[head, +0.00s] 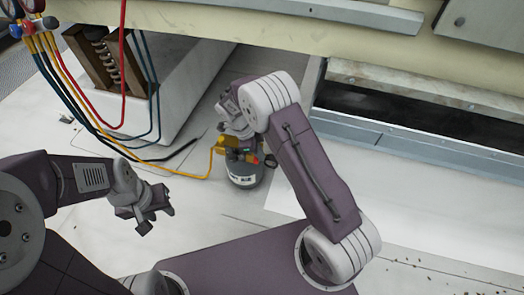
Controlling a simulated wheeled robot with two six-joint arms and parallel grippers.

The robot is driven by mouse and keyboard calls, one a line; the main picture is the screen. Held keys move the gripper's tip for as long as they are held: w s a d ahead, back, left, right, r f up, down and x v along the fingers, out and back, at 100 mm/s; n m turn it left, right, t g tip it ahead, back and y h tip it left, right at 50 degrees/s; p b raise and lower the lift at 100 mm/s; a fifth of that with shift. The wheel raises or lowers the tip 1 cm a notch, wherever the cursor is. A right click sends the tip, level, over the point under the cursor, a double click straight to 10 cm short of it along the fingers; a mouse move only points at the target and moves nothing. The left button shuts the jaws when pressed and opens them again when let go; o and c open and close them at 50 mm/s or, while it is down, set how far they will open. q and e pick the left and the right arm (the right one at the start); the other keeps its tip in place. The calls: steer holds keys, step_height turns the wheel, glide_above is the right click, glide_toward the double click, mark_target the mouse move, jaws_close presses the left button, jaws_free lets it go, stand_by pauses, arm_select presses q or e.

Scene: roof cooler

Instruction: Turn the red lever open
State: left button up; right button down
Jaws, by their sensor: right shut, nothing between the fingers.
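A small grey cylinder (244,175) with a white label stands upright on the roof, with a yellow fitting (228,143) on its top. A small red part (252,158), which looks like the red lever, sits at the cylinder's top right; its exact angle is too small to tell. My right gripper (238,134) is directly above the fitting, shut and partly hidden by its own wrist; I cannot tell whether it touches the lever.
A yellow hose (185,174) runs from the fitting to the gauge set (33,22) at upper left, with red and blue hoses hanging beside it. A white box (185,85) stands behind. A metal-edged trough (400,140) lies at right.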

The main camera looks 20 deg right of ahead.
arm_select(q)
steer(key=shift+r+p, duration=0.6)
steer(key=shift+r, duration=0.2)
arm_select(e)
steer(key=shift+w+a, duration=0.15)
steer(key=shift+a, duration=0.4)
arm_select(q)
steer(key=shift+r, duration=0.1)
arm_select(e)
steer(key=shift+a, duration=0.1)
steer(key=shift+w, duration=0.1)
